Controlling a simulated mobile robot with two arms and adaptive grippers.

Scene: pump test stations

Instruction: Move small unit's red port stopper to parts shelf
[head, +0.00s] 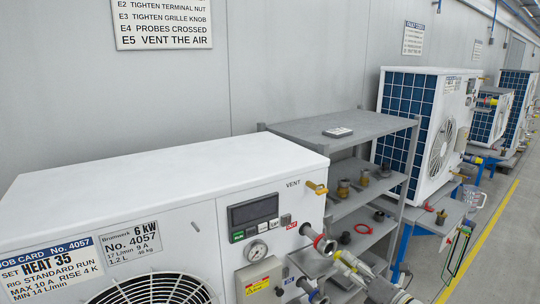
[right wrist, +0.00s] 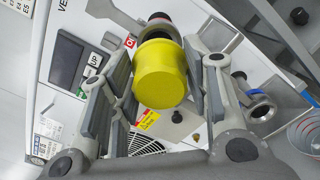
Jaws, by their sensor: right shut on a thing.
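The small unit (head: 130,180) is a white box marked 6 kW, No. 4057. Its red-ringed port (head: 318,240), by the OUT label, sticks out of the right side of the front. My right gripper (head: 345,260) is at this port, shut on a yellow stopper (right wrist: 160,75). The stopper is in line with the port, with a dark part and the red ring (right wrist: 156,18) behind it; I cannot tell whether it is still seated. The grey parts shelf (head: 300,128) stands just right of the unit. My left gripper is not in view.
A blue-ringed port (right wrist: 262,107) sits below the red one. A yellow vent lever (head: 317,187) is above. The shelf holds brass fittings (head: 343,188), a red ring (head: 363,228) and a flat grey item (head: 338,132). A larger white unit (head: 430,130) stands beyond.

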